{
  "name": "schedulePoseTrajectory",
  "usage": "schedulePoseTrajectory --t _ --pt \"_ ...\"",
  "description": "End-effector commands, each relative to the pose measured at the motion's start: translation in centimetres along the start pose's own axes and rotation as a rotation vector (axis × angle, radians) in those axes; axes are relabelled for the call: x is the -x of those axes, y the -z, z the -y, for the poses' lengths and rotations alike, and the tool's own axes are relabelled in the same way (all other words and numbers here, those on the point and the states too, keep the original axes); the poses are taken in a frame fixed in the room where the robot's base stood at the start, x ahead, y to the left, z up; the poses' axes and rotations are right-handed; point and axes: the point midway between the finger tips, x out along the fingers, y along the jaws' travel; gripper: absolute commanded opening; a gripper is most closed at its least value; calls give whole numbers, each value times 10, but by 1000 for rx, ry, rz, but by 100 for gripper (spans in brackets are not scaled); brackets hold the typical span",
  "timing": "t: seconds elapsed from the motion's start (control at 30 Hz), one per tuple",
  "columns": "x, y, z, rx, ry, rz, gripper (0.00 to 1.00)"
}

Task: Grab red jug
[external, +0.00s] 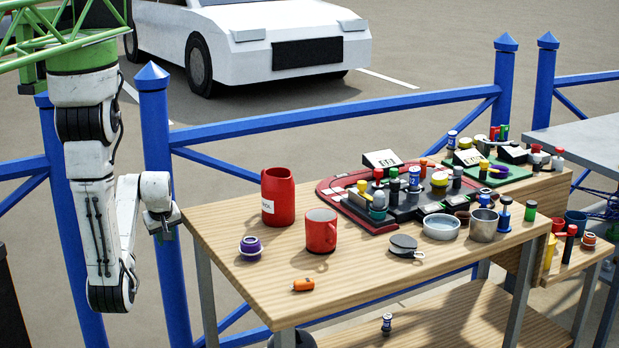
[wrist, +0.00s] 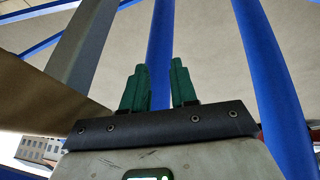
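A tall red jug (external: 278,199) with a white label stands upright at the back left of the wooden table. A shorter red mug (external: 321,232) with a handle stands just to its right and nearer the front. My gripper (external: 163,236) hangs off the table's left edge, below the tabletop's far left corner and well apart from the jug. In the wrist view my gripper (wrist: 160,72) shows two green fingers with a gap between them and nothing held. The jug does not clearly show in the wrist view.
The wooden table (external: 232,228) also holds a purple jar (external: 251,247), an orange piece (external: 304,285), a dark round lid (external: 403,244) and a crowded red tray (external: 334,190). A blue railing (external: 305,129) runs behind it. The tabletop's front left is mostly clear.

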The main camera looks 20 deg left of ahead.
Motion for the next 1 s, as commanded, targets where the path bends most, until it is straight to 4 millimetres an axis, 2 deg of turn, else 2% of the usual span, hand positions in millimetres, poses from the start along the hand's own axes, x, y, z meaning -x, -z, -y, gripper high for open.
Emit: schedulePoseTrajectory --t 0.03,0.2,0.3,0.37,0.43,0.57,0.7,0.83,1.0 --pt "2 18 -4 102 -29 -19 27" --pt "12 73 -16 477 -147 -53 27" --pt "22 100 -24 691 -231 -46 27" --pt "30 103 -40 803 -293 4 27" --pt "42 93 -66 913 -368 109 27" --pt "72 60 -117 1090 -470 372 27" --pt "113 26 -161 1272 -508 699 27" --pt "150 2 -187 1401 -476 979 27" --pt "169 -13 -203 1476 -421 1180 27"
